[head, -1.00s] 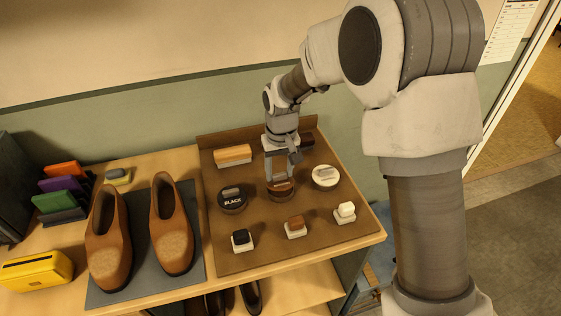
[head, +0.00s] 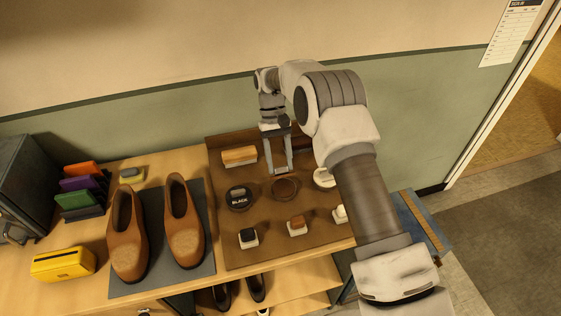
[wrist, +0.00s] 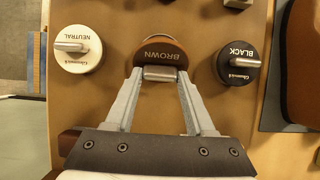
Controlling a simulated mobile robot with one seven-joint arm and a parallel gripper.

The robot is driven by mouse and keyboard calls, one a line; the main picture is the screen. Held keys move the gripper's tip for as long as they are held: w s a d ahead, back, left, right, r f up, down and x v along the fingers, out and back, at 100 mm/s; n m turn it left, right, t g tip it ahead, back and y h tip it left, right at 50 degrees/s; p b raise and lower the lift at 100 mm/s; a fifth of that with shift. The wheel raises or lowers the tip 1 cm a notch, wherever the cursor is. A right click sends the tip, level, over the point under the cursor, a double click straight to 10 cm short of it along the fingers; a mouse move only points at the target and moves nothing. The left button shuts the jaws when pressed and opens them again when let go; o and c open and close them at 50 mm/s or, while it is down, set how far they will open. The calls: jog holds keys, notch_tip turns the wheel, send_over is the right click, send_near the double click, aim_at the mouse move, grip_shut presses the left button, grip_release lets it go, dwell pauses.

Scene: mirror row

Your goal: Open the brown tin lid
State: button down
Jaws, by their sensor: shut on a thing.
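The brown tin (head: 285,189) stands in the middle of the brown mat, between the black tin and the white one. In the wrist view, the brown lid (wrist: 160,53), marked BROWN, has a metal handle (wrist: 160,73). My gripper (wrist: 160,75) is shut on this handle, one fingertip at each end. The lid looks tilted, with part of a pale and dark round shape showing beyond it; its exact contact with the tin is unclear. In the head view my gripper (head: 279,170) is just behind the tin.
The black tin (head: 239,198) and neutral tin (wrist: 78,48) stand on either side. Small blocks (head: 248,238) line the front of the mat (head: 270,258). A wooden-backed brush (head: 240,156) lies at the back left. Brown shoes (head: 185,222) stand left on a grey mat.

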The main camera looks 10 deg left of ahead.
jog(key=shift+w+a+g+h, duration=0.15)
jog(key=shift+w+g+h, duration=0.15)
jog(key=shift+g, duration=0.4)
dwell(0.3)
jog(key=shift+c, duration=1.2)
grip_release()
jog(key=s+d+r+b, duration=0.1)
jog(key=d+r+b, duration=0.1)
jog(key=d+r, duration=0.9)
jog(key=shift+d, duration=0.35)
